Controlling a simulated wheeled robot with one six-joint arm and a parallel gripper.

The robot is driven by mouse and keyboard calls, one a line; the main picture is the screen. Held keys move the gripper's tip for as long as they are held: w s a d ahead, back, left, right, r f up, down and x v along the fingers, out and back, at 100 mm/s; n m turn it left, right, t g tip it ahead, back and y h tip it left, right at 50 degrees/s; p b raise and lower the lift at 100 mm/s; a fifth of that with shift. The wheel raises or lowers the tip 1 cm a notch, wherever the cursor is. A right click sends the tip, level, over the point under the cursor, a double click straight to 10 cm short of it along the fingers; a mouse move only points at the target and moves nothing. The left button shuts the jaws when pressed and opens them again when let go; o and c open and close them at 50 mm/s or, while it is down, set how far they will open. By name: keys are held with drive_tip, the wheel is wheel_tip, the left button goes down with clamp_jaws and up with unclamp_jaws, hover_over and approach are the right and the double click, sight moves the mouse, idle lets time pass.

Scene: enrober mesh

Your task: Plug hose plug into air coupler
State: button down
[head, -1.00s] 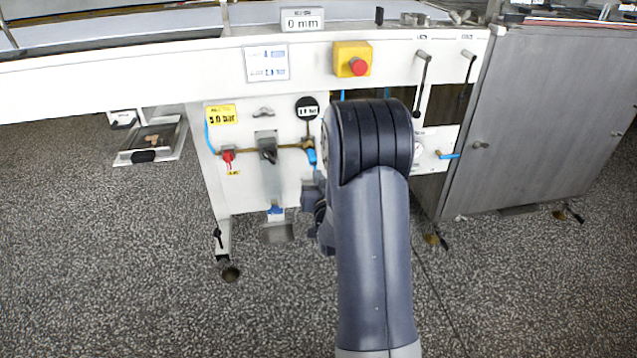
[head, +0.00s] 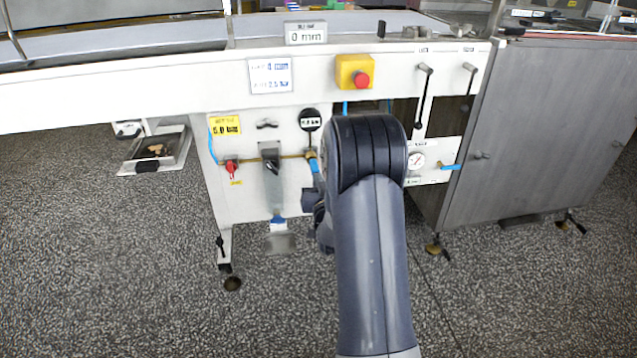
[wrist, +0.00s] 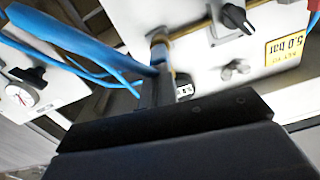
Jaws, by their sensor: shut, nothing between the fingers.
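In the wrist view, my gripper (wrist: 157,92) shows as narrow dark fingers, shut and empty, pointing at the white panel. A thick blue hose (wrist: 75,40) runs from the upper left to just beside the fingertips. I cannot tell whether it touches them, and its plug end is not clear. A brass fitting (wrist: 160,42) on the panel's pipe lies just beyond the fingertips. It may be the air coupler. In the head view, a brass fitting (head: 311,153) with a blue part below it sits left of my arm. My arm hides the fingertips there.
The panel carries a red valve handle (head: 232,169), a black lever (head: 271,163) and a round black gauge (head: 310,120). A yellow box with a red button (head: 355,72) sits above. A pressure gauge (head: 416,160) and a steel cabinet (head: 530,130) stand right. Floor in front is open.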

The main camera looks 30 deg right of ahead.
drive_tip(key=shift+w+d+r, duration=0.1)
drive_tip(key=shift+w, duration=0.1)
drive_tip(key=shift+s, duration=0.1)
drive_tip(key=v, duration=1.3)
drive_tip(key=shift+s, duration=0.15)
idle(0.3)
drive_tip(key=x, duration=1.3)
drive_tip(key=shift+w, duration=0.25)
